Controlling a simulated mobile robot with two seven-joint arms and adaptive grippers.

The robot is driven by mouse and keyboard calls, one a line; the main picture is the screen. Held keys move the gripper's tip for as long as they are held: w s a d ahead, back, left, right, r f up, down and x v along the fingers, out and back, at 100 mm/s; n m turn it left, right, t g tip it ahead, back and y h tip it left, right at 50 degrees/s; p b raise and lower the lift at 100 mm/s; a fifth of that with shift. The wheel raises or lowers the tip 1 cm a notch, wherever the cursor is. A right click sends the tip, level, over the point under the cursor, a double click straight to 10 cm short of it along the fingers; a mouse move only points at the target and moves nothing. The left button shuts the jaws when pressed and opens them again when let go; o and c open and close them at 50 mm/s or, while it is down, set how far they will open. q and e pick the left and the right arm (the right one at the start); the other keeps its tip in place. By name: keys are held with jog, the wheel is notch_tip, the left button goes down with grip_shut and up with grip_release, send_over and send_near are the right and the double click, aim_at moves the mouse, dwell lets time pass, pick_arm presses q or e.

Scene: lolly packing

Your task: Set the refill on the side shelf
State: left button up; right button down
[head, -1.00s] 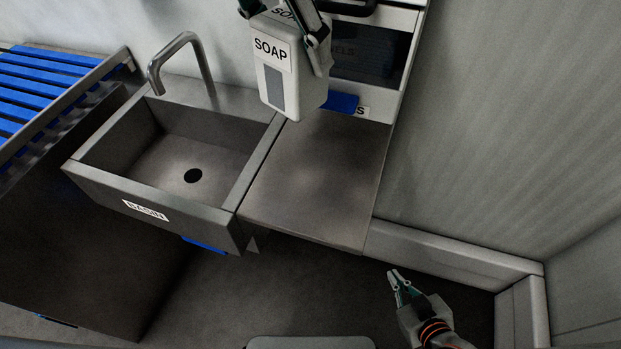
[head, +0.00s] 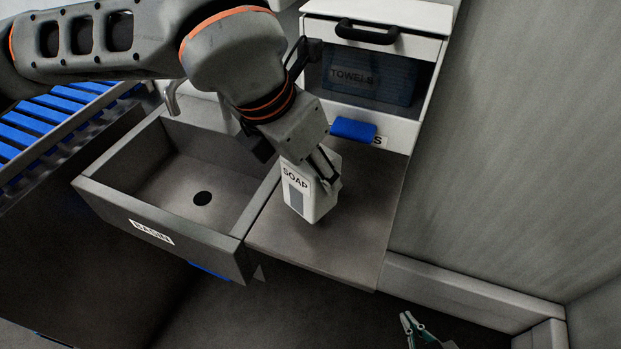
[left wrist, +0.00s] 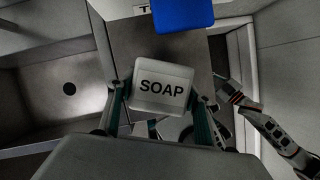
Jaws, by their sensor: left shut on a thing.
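The refill (head: 311,190) is a white container marked SOAP with a grey strip on its front. My left gripper (head: 325,168) is shut on it and holds it upright over the grey side shelf (head: 350,240). I cannot tell whether its base touches the shelf. In the left wrist view the refill's SOAP-marked top (left wrist: 162,88) sits between the two fingers (left wrist: 160,100), with the shelf (left wrist: 150,50) behind it. My right gripper (head: 412,325) is low at the bottom edge of the head view, apart from the shelf; its opening is unclear.
A steel basin (head: 160,228) with a tap (head: 170,100) adjoins the shelf on the left. A wall (head: 510,150) rises on the right. The shelf's front and right are bare.

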pick_arm(q)
notch_tip(320, 180, down, 3)
jog(key=shift+f, duration=0.1)
jog(key=shift+f, duration=0.15)
jog(key=o, duration=1.1)
